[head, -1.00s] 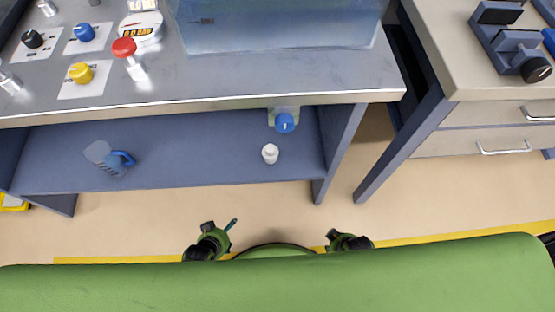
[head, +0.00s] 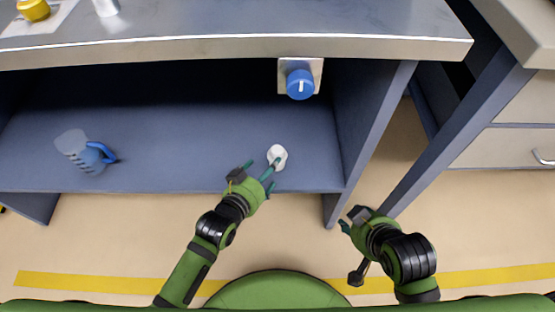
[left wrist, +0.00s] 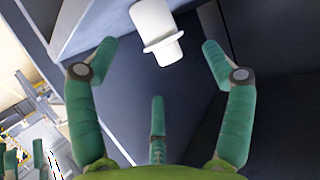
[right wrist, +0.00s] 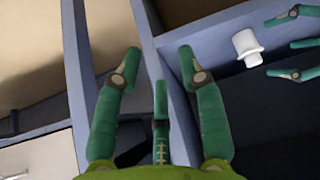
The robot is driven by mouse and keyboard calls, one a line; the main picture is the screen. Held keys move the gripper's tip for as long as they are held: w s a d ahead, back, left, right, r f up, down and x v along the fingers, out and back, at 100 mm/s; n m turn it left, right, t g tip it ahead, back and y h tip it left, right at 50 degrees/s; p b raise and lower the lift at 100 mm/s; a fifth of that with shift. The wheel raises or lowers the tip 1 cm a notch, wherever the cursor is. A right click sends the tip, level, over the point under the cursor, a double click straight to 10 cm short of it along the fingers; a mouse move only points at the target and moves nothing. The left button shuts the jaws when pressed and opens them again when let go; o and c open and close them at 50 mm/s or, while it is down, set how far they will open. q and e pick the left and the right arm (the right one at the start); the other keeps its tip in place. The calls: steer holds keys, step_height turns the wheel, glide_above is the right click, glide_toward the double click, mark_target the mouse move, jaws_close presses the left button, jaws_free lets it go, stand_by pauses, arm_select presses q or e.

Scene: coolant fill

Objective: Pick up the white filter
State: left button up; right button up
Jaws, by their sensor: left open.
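The white filter (head: 277,157) stands on the lower shelf, toward its right end. It is a small white cylinder with a flange, seen in the left wrist view (left wrist: 158,32) and the right wrist view (right wrist: 247,46). My left gripper (head: 257,172) is open at the shelf's front edge, just beside the filter. In the left wrist view its fingers (left wrist: 160,62) spread on either side, with the filter at or just beyond the tips. My right gripper (head: 350,220) is in front of the bench's right leg. Its fingers (right wrist: 160,60) are apart and empty.
A blue knob (head: 300,84) hangs under the bench top (head: 240,35) above the filter. The bench's right side panel (head: 370,140) is close to my right gripper.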

mark_target(274, 159)
arm_select(q)
steer(key=shift+w+d+f, duration=0.15)
steer(key=shift+w, duration=0.15)
steer(key=shift+b+x, duration=0.75)
steer(key=shift+x, duration=0.45)
steer(key=shift+b+x, duration=0.5)
steer(key=shift+x, duration=0.75)
steer(key=shift+w+r, duration=0.1)
steer(key=shift+r, duration=0.1)
steer(key=c, duration=1.2)
arm_select(e)
steer(key=w+a+r+t+y, duration=0.1)
steer(key=w+a+r+t, duration=0.1)
steer(key=w+r+t, duration=0.2)
steer(key=w+a+r+n+t+y, duration=0.1)
steer(key=w+a+r+t, duration=0.2)
steer(key=r, duration=0.5)
steer(key=shift+w+a+r+t+y, duration=0.15)
steer(key=shift+w+a+t+y, duration=0.2)
steer(key=shift+w+t, duration=0.6)
